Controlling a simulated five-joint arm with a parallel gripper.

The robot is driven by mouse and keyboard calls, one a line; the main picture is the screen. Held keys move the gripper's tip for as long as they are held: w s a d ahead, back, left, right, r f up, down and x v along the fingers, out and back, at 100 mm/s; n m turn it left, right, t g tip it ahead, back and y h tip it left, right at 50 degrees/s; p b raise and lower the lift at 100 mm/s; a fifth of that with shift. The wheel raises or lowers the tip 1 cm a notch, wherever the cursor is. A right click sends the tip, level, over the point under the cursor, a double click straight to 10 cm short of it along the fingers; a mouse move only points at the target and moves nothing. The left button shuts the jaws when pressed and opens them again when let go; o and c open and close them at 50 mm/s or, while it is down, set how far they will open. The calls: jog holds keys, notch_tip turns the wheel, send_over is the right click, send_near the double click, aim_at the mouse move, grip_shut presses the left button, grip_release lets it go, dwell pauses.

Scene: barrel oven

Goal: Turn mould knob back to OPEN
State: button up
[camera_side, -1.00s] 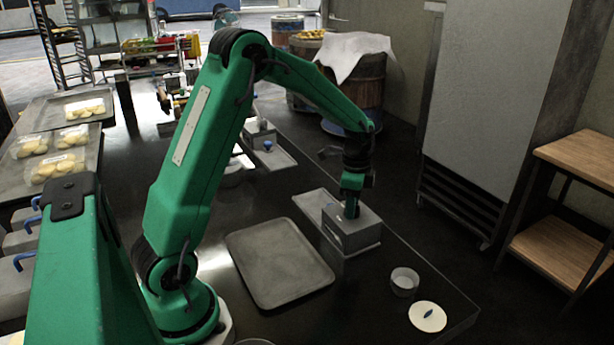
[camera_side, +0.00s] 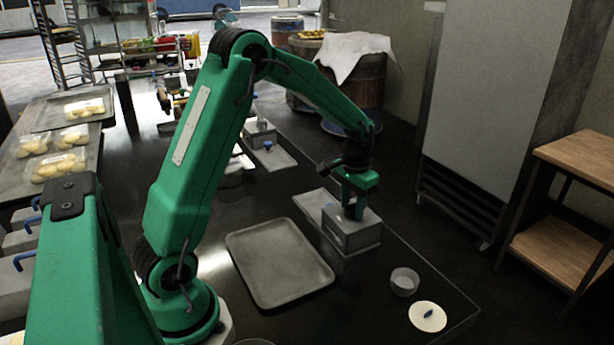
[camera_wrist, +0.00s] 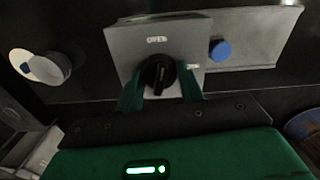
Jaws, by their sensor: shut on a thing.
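The mould knob (camera_wrist: 158,75) is a black round knob on the top face of a grey box (camera_wrist: 118,45). Its raised grip bar runs nearly up and down in the wrist view. The word OPEN is printed above it, and a second small label at its right is too blurred to read. My gripper (camera_wrist: 160,82) has its two green fingers on either side of the knob, shut on it. In the side view my gripper (camera_side: 350,210) points down onto the box (camera_side: 352,236), and it hides the knob there.
A grey plate (camera_wrist: 262,35) with a blue knob (camera_wrist: 220,48) adjoins the box. An empty grey tray (camera_side: 280,262) lies left of the box. A small cup (camera_side: 404,281) and a white disc (camera_side: 427,317) stand near the counter's right edge.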

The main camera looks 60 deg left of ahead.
aim_at(353, 204)
jog(key=shift+n, duration=1.4)
jog(key=o, duration=1)
jog(key=shift+r, duration=0.1)
jog(key=shift+r, duration=3.85)
